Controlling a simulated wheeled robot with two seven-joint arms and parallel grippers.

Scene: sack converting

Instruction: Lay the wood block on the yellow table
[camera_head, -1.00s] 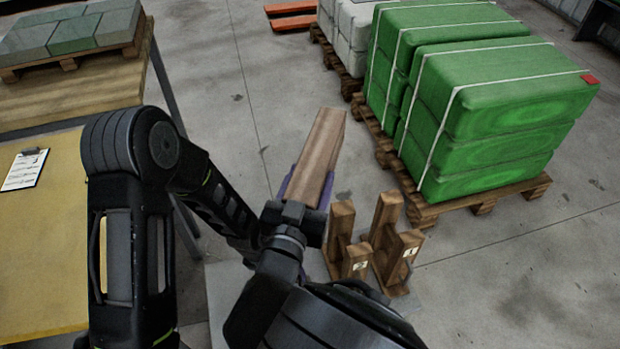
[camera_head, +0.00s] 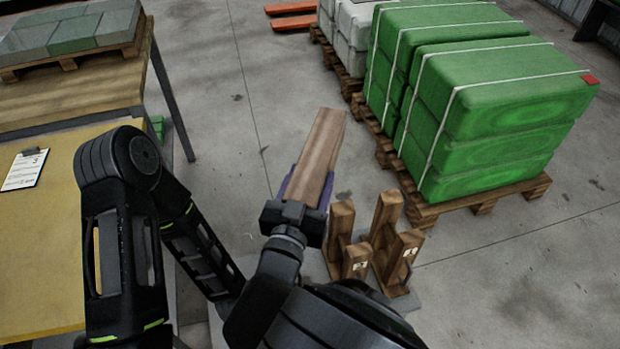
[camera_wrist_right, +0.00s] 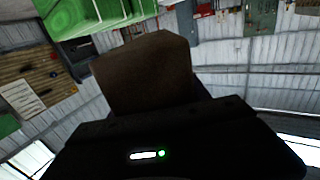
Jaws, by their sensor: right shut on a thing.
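The wood block (camera_head: 318,152) is a long brown bar in the head view, pointing away from me over the floor. My right gripper (camera_head: 305,190) is shut on its near end, with purple fingers along both sides. In the right wrist view the block (camera_wrist_right: 145,72) shows dark and end-on beyond the gripper body. The yellow table (camera_head: 45,255) is at the left, well apart from the block. My left arm stands over the table's right edge; its forearm runs down behind my right arm and its gripper does not show.
A clipboard (camera_head: 26,168) lies on the yellow table. A wooden bench (camera_head: 70,98) with a pallet of grey-green blocks stands behind it. Wooden upright stands (camera_head: 386,225) are just right of my right gripper. Strapped green sacks (camera_head: 490,120) fill a pallet at the right. Floor between is clear.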

